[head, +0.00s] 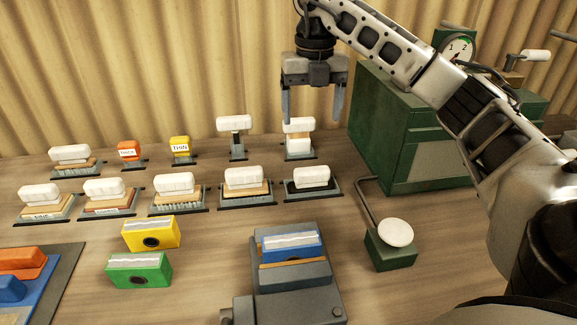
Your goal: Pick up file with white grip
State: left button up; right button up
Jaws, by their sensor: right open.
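Several tools with white grips stand in holders in two rows on the wooden bench, and I cannot tell for sure which one is the file. One white-gripped tool (298,126) stands upright at the right end of the back row. My right gripper (314,116) is open, pointing down, with its fingers at about the height of that tool's grip and no object between them. Whether the fingers stand around the grip or behind it is unclear. Another white-gripped tool (234,124) stands just left of it. My left gripper is not in view.
A green machine (400,130) with a gauge stands right of the back row. A green box with a white knob (396,233), a grey fixture holding a blue block (291,248), and yellow (151,233) and green (139,270) blocks lie in front.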

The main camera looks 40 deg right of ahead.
send_near(313, 169)
notch_tip(313, 169, down, 5)
jog(key=shift+w+f+b, duration=0.15)
jog(key=shift+b, duration=0.2)
jog(key=shift+f, duration=0.9)
notch_tip(313, 169, down, 4)
jog(key=shift+r+p, duration=0.2)
jog(key=shift+p, duration=0.1)
jog(key=shift+f, duration=0.45)
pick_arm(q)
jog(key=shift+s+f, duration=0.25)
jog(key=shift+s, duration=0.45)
pick_arm(e)
jog(key=shift+r, duration=0.1)
jog(key=c, duration=0.9)
